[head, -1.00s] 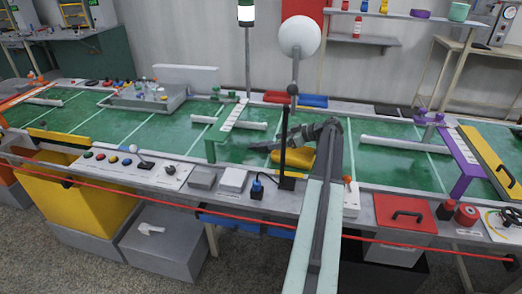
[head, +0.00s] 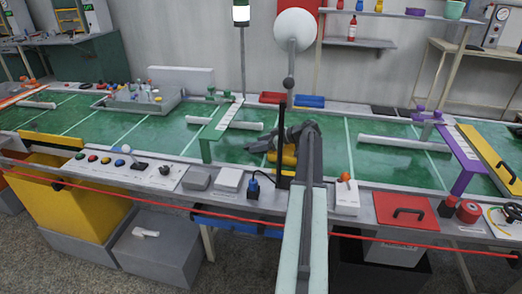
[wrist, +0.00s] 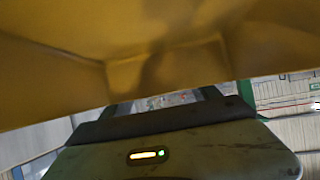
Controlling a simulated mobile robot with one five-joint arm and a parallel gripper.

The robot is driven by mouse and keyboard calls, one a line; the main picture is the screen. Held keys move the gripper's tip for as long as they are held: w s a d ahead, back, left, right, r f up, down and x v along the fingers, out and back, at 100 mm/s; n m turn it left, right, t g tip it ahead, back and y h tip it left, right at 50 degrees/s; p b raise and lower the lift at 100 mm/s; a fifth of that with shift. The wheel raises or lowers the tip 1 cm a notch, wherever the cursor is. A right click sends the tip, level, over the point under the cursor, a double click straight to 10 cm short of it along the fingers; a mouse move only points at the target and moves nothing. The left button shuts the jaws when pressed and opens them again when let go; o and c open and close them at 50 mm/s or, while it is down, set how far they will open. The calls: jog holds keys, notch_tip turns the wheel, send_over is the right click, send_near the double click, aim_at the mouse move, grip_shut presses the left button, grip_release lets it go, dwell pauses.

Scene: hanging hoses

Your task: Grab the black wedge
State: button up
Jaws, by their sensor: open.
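My gripper (head: 262,146) is dark grey and reaches left, low over the green belt, beside a thin black post. A yellow piece (head: 290,156) lies on the belt right under it, partly covered by my arm. In the wrist view a yellow surface (wrist: 60,75) fills the top, very close to the camera. The dark body with a small lit indicator below it looks like part of my gripper. The jaws are open, with nothing seen held. I cannot pick out a black wedge for sure; dark shapes by the gripper blend with it.
The black post (head: 282,150) stands close to my arm. A green bridge (head: 217,125) is left on the belt (head: 350,165), a purple one (head: 459,150) right. A grey tray (head: 140,100) of small items stands far left. A red line runs along the front.

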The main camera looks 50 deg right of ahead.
aim_at(259, 143)
jog(key=shift+r, duration=0.1)
grip_shut()
jog(key=shift+r, duration=0.1)
notch_tip(259, 143, up, 10)
jog(key=p, duration=1)
